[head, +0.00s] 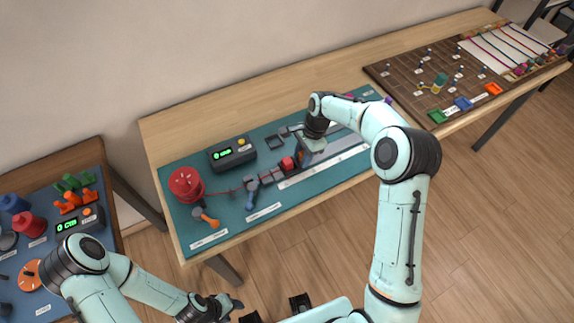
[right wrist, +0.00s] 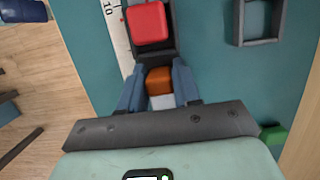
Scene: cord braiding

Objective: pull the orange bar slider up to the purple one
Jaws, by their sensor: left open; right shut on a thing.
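The orange bar slider (right wrist: 158,80) is between the two blue fingers of my right gripper in the right wrist view, close to a red block (right wrist: 148,22) on the same dark track. My right gripper (head: 306,150) is shut on the orange slider, over the bar on the teal mat in the head view. A small purple piece (head: 388,99) shows beyond my right forearm, further right. That forearm hides part of the bar. My left gripper (head: 238,308) is open and empty at the bottom of the head view, off the table.
A brown pegboard (head: 425,80) with cords lies at the right. Another table stands far left.

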